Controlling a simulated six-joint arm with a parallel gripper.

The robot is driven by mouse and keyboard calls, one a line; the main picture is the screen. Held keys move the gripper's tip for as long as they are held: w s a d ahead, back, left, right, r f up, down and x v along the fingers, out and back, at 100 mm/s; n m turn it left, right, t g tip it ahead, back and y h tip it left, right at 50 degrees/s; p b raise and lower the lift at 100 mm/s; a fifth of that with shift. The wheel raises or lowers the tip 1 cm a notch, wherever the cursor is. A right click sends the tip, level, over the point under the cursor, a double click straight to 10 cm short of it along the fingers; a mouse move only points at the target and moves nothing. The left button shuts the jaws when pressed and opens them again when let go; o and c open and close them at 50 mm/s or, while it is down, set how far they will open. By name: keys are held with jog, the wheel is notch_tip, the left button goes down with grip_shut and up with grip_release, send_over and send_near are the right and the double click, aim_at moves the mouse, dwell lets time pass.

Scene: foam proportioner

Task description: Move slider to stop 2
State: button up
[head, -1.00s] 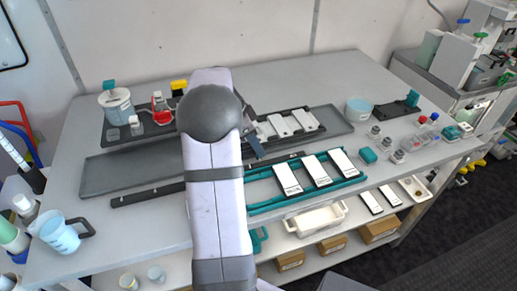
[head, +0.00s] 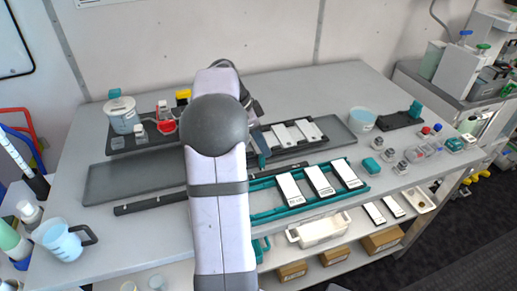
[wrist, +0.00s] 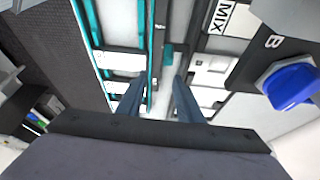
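The dark rail (head: 150,205) lies on the bench between the grey tray and the teal rack, with part of it hidden behind my arm. It runs away from the camera in the wrist view. A small teal block (wrist: 168,57), seemingly the slider, sits along the rail there. My gripper (wrist: 159,82) is open, its two blue-grey fingers apart with the block showing between and just beyond their tips. I see no contact. In the head view my arm hides most of the gripper. Stop 2 and its marking are not readable.
The teal rack (head: 310,206) with white plates lies in front of the rail. A black holder (head: 275,143) with white plates lies behind. A blue knob (wrist: 291,86) beside a "B" label is at right in the wrist view. A blue jug (head: 62,242) stands at front left.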

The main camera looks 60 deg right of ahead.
jog(key=s+d+r+m+y+p, duration=0.1)
jog(key=s+d+r+m+p, duration=0.1)
jog(key=s+p, duration=0.3)
jog(key=n+t+y, duration=0.2)
jog(key=t, duration=0.1)
send_over(262, 156)
jog(key=shift+d+f+b, duration=0.15)
jog(key=shift+f+b, duration=0.15)
jog(key=shift+f, duration=0.5)
jog(key=shift+w, duration=0.15)
jog(key=shift+n, duration=0.3)
jog(key=shift+f+p, duration=1.2)
jog(key=shift+f, duration=2.5)
grip_shut()
